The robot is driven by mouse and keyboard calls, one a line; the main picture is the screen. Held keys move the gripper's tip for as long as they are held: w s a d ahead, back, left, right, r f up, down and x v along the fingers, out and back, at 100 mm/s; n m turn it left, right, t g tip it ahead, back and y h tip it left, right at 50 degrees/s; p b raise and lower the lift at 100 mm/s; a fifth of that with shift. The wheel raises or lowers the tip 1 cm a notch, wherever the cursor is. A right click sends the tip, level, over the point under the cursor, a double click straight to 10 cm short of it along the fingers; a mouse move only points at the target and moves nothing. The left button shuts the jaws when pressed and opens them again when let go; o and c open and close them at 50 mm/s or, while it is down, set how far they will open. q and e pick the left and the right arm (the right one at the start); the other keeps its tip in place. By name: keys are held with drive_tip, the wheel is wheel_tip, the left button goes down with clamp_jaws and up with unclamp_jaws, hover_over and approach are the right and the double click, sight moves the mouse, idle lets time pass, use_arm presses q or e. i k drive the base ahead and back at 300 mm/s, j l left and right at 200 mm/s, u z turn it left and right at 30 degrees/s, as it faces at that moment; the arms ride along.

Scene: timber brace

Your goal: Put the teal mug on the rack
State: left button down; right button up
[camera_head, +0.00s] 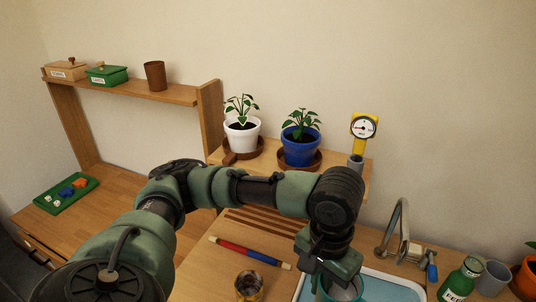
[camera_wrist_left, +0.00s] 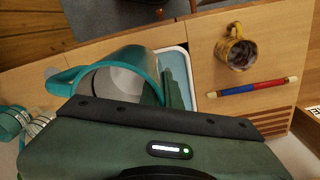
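The teal mug (camera_head: 345,289) is at the bottom of the head view, over the white-rimmed blue tray (camera_head: 385,287). In the left wrist view the mug (camera_wrist_left: 128,62) is large and close, its open mouth facing the camera and its handle pointing left. My left gripper (camera_head: 332,274) is at the mug's rim. A finger shows against the mug's right wall in the wrist view (camera_wrist_left: 172,90), and the gripper looks shut on that wall; its body hides the rest. The slatted wooden rack (camera_head: 262,222) lies behind and left of the mug. My right gripper is not in view.
A mustard-brown mug (camera_head: 249,286) and a red-blue rod (camera_head: 249,252) are on the counter left of the tray. A tap (camera_head: 395,232) and a green bottle (camera_head: 461,279) stand right. A shelf with potted plants (camera_head: 299,146) is above the rack.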

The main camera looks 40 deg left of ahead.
sight(262, 214)
drive_tip(key=i+l+u, duration=0.15)
drive_tip(key=u, duration=0.35)
drive_tip(key=i+l+u, duration=0.15)
drive_tip(key=u, duration=0.3)
drive_tip(key=l+u, duration=0.1)
drive_tip(key=u, duration=0.35)
